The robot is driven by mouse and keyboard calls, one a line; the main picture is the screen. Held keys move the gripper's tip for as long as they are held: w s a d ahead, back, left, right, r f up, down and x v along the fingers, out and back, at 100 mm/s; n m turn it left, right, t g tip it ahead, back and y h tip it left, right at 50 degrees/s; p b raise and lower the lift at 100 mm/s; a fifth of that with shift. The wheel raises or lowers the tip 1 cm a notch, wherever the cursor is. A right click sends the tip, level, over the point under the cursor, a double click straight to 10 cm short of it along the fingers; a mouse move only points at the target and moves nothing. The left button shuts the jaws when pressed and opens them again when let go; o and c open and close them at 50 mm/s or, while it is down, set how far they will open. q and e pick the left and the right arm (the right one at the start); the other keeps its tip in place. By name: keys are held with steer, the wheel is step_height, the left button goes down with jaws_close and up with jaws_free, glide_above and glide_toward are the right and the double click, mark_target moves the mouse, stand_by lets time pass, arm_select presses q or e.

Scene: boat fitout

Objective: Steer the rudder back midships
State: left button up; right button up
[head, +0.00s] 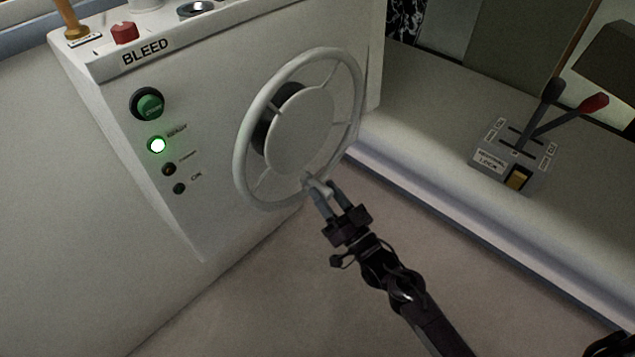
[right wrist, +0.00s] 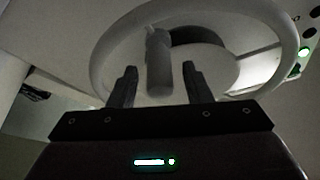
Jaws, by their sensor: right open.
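A white steering wheel (head: 240,160) with a round hub (head: 300,130) is mounted on the front of a white console. A short pale knob (head: 318,187) stands out at the wheel's lower right rim. My right gripper (head: 328,198) is at the knob, its fingers open on either side of it. In the right wrist view the knob (right wrist: 159,72) stands between the two separated fingers (right wrist: 158,85), with a gap on each side, and the wheel rim (right wrist: 100,60) arches behind. No rudder or rudder-angle display can be made out.
The console (head: 200,190) carries a green start button (head: 148,104), a lit green lamp (head: 158,146), dark lamps and a red knob (head: 124,32) by a BLEED label. At right, a bench holds black and red levers (head: 585,106) and a yellow switch (head: 517,178). Floor below the wheel is clear.

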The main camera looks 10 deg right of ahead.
mark_target(318, 181)
steer(key=shift+x, duration=1.85)
steer(key=shift+f, duration=0.1)
jaws_close()
